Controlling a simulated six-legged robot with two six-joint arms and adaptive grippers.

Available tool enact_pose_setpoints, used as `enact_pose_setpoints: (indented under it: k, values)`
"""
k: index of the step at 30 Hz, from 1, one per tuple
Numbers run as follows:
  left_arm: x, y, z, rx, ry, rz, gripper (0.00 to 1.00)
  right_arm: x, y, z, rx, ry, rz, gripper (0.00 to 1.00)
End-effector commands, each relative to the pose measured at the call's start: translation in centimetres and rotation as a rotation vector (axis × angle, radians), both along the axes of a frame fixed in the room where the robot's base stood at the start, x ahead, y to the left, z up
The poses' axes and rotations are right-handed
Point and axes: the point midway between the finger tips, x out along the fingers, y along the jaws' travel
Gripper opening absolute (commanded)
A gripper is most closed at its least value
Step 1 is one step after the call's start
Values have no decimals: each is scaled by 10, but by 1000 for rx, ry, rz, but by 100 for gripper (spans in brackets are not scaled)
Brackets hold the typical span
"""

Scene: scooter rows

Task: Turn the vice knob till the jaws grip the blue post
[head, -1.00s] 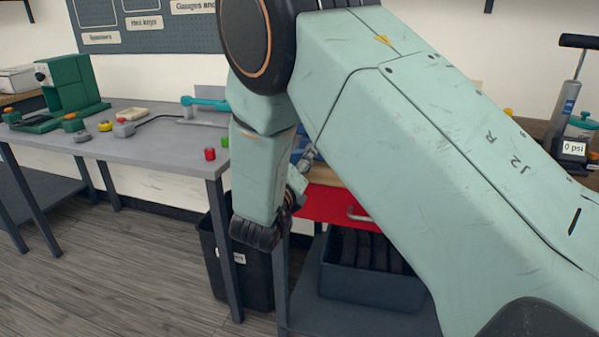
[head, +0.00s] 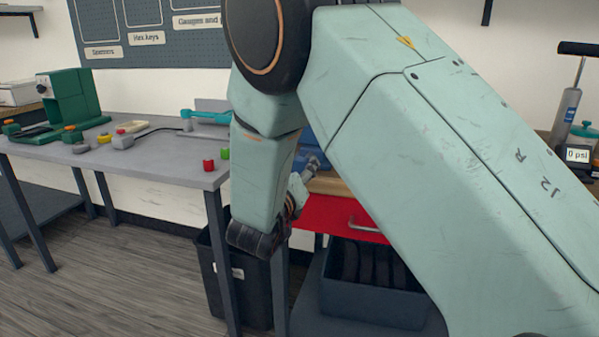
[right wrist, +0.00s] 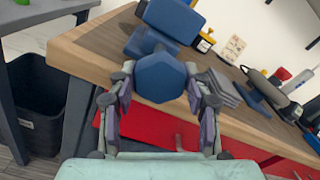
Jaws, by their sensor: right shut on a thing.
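The vice knob (right wrist: 160,77) is a blue six-sided block in the middle of the right wrist view. My right gripper (right wrist: 160,88) has a finger on each side of it and is shut on it. Behind the knob is the blue vice body (right wrist: 172,18), at the near edge of a wooden bench top. In the head view my right arm covers most of the vice; a little blue (head: 313,157) shows beside my right gripper (head: 311,169). I cannot make out the blue post or the jaw gap. My left gripper is not in view.
The wooden bench (right wrist: 83,47) has a red drawer front (head: 340,215) below its edge. A grey table (head: 165,165) with a green machine (head: 75,98) and small coloured parts stands left. A black bin (head: 243,290) is between them. A pump gauge (head: 578,155) stands right.

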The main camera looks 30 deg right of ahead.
Motion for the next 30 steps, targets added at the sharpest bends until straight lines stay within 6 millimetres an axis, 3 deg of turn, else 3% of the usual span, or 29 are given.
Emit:
enact_pose_setpoints:
  k: [2, 3, 11, 22, 30]
  values:
    - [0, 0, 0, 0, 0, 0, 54, 2, 1, 4, -3, -11, 2, 18]
    - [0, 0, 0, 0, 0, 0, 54, 2, 1, 4, -3, -11, 2, 51]
    - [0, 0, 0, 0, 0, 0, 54, 1, 0, 2, -3, -5, 1, 73]
    - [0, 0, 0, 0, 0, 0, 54, 1, 0, 6, -2, -4, 0, 73]
    - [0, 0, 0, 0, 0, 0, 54, 0, 0, 53, -2, -9, 1, 73]
